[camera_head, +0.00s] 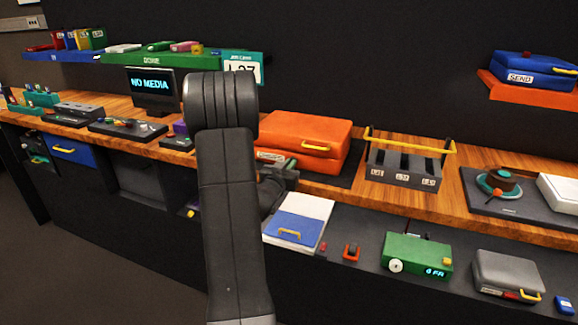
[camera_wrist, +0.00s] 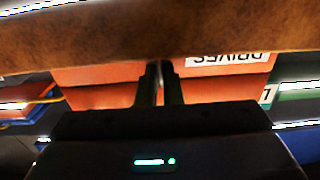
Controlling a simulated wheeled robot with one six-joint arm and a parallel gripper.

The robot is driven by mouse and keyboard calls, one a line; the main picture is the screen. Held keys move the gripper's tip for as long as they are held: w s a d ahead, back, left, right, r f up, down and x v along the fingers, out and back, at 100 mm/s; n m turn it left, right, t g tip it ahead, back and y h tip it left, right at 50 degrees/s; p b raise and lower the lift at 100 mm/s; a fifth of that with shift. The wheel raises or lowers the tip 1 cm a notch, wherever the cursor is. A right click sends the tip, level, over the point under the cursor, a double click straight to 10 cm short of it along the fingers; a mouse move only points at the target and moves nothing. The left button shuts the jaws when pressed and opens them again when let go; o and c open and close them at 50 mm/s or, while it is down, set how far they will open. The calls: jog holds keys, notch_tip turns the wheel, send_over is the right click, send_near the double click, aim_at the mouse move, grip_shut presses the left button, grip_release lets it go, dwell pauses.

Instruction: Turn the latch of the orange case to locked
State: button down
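In the head view my gripper (camera_head: 282,172) is low at the case's front, partly behind my arm. The latch cannot be made out; the fingers may cover it. I cannot tell whether they touch or hold anything.
The wooden bench edge (camera_wrist: 160,32) runs close across the top of the wrist view. A rack with a yellow bar (camera_head: 408,165) stands right of the case. A white and blue box (camera_head: 298,222), a green device (camera_head: 417,255) and a grey case (camera_head: 508,272) sit on the lower shelf.

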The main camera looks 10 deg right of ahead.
jog(key=shift+n, duration=0.4)
jog(key=n+p, duration=0.1)
jog(key=n, duration=0.2)
jog(key=shift+a+n, duration=0.1)
jog(key=shift+n, duration=0.2)
jog(key=n+p, duration=0.1)
jog(key=n, duration=0.3)
jog(key=shift+w+n, duration=0.1)
jog(key=shift+n, duration=0.2)
jog(key=n+p, duration=0.1)
jog(key=n, duration=0.3)
jog(key=shift+a+p, duration=0.1)
jog(key=shift+p, duration=0.3)
jog(key=shift+f+n+p, duration=0.15)
jog(key=shift+n+p, duration=0.2)
jog(key=shift+n, duration=0.9)
jog(key=shift+f+n+p, duration=0.1)
jog(key=shift+n+p, duration=0.25)
jog(key=shift+n, duration=0.9)
jog(key=c, duration=1.6)
grip_release()
jog(key=shift+a, duration=0.1)
